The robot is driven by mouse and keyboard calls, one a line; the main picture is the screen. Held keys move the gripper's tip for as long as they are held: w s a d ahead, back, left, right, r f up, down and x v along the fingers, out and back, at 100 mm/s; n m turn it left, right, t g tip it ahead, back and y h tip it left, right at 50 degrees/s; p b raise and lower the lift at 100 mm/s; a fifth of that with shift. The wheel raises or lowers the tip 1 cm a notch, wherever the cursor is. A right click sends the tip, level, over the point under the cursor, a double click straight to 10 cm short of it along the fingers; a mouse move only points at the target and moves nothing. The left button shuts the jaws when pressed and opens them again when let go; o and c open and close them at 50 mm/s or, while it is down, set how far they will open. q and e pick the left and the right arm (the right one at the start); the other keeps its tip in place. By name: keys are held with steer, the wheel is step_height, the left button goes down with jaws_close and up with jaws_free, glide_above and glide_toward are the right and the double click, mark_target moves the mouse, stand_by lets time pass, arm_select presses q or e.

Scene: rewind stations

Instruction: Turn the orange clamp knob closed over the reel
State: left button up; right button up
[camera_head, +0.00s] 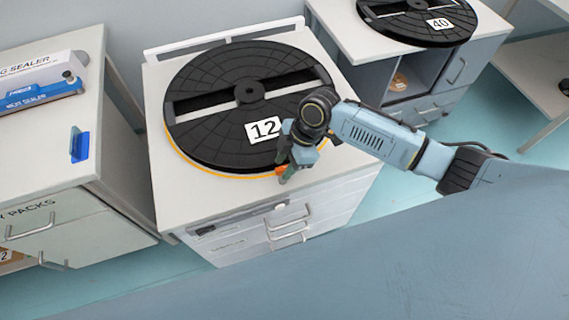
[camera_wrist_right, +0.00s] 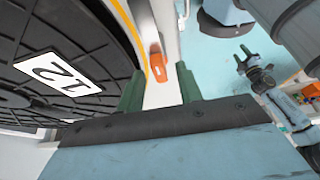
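The reel labelled 12 (camera_head: 215,125) is a large black disc lying flat on a white-topped cabinet (camera_head: 160,195). The orange clamp knob (camera_head: 281,170) is at the reel's front right edge, partly hidden by my gripper in the head view. My right gripper (camera_head: 288,172) reaches down over it. In the right wrist view the knob (camera_wrist_right: 157,68) shows beyond and between the two green fingers (camera_wrist_right: 160,88), which are apart with nothing between their tips. Whether a finger touches the knob cannot be told. My left gripper (camera_wrist_right: 242,56) shows small in the wrist view, its fingers apart.
A second reel labelled 40 (camera_head: 420,22) lies on another cabinet at the back right. A left cabinet (camera_head: 30,180) holds a sealer box (camera_head: 40,70) and a blue item (camera_head: 80,145). A low white rail (camera_head: 225,38) runs behind the 12 reel. Blue floor shows between cabinets.

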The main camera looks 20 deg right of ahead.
steer(key=shift+a+f, duration=0.1)
steer(key=shift+f, duration=0.15)
jaws_close()
